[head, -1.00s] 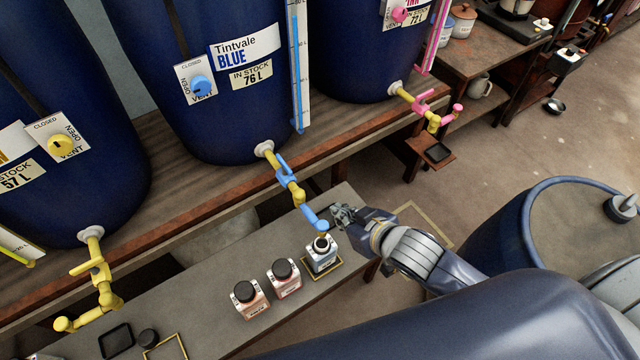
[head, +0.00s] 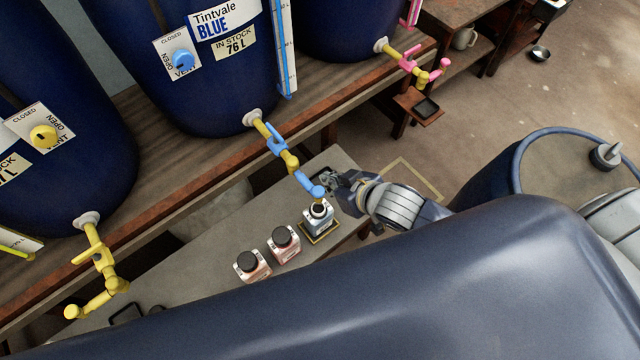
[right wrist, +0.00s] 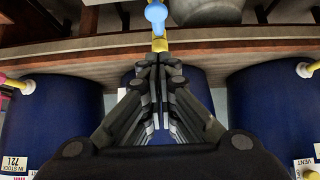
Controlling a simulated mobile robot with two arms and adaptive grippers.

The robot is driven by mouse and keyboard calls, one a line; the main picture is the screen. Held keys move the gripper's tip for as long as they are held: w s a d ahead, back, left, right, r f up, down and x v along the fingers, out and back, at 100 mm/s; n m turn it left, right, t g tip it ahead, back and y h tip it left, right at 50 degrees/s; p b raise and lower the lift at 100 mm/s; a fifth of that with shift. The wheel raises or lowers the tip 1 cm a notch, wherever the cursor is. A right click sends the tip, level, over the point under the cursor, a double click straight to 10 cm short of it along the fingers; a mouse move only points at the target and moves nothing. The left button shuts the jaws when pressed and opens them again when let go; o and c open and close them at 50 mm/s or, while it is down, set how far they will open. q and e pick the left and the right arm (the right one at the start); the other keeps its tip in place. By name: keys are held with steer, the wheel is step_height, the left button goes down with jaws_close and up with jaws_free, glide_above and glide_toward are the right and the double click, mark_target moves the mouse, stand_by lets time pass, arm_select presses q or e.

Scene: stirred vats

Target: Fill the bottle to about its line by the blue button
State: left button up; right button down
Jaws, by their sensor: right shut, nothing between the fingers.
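The open bottle (head: 319,219) stands upright in a yellow outline on the bench, under the spout of the blue vat's tap. Its fill level and line are too small to read. The blue button (head: 317,191) is at the end of that tap, above the bottle's mouth. It also shows at the top of the right wrist view (right wrist: 156,14). My right gripper (head: 329,181) is shut and empty, close beside the blue button; I cannot tell whether they touch. Its closed fingers fill the middle of the right wrist view (right wrist: 160,66). My left gripper is out of view.
Two capped bottles (head: 284,243) (head: 251,265) stand left of the open one. The blue vat (head: 200,90) has a blue vent knob (head: 183,61) and a blue tap handle (head: 277,141). Yellow (head: 98,262) and pink (head: 412,62) taps flank it. A drum (head: 500,180) stands right.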

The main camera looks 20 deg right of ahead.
glide_above(320, 194)
step_height(320, 194, down, 4)
steer(key=shift+w+f+p, duration=0.1)
steer(key=shift+w+p, duration=0.05)
steer(key=shift+p, duration=0.15)
step_height(320, 194, down, 2)
steer(key=shift+f, duration=1.05)
